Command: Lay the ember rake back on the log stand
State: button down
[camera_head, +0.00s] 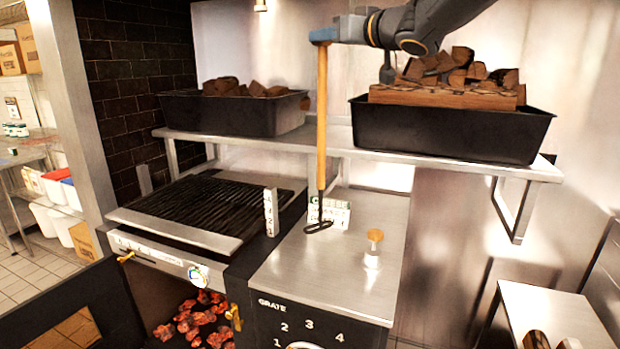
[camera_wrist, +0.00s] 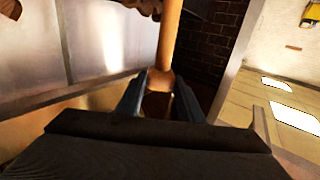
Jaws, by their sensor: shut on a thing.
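The ember rake (camera_head: 321,130) has a long pale wooden handle and a dark metal head at its lower end. My gripper (camera_head: 323,36) is shut on the top of the handle, and the rake hangs almost upright. In the wrist view the handle (camera_wrist: 168,45) runs up from between my two fingers (camera_wrist: 158,95). The rake head is low over the steel counter; I cannot tell whether it touches. A low steel table (camera_head: 545,305) at the lower right carries brown round ends, perhaps logs. It may be the log stand, but its full shape is cut off.
A steel shelf (camera_head: 335,140) lies behind the handle, with black tubs (camera_head: 235,117) (camera_head: 450,135) of dark chunks. A grill grate (camera_head: 215,205) and glowing coals (camera_head: 205,315) are left.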

aim_at(325, 81)
jog(key=shift+w+f, duration=0.2)
jog(key=shift+f, duration=0.15)
notch_tip(325, 81, down, 5)
jog(key=shift+a, duration=0.15)
jog(key=shift+s+f+p, duration=0.1)
jog(key=shift+f+p, duration=0.45)
jog(key=shift+f, duration=1.6)
jog(key=c, duration=1.2)
grip_release()
jog(key=shift+f, duration=0.1)
jog(key=b+v, duration=0.3)
jog(key=v, duration=0.9)
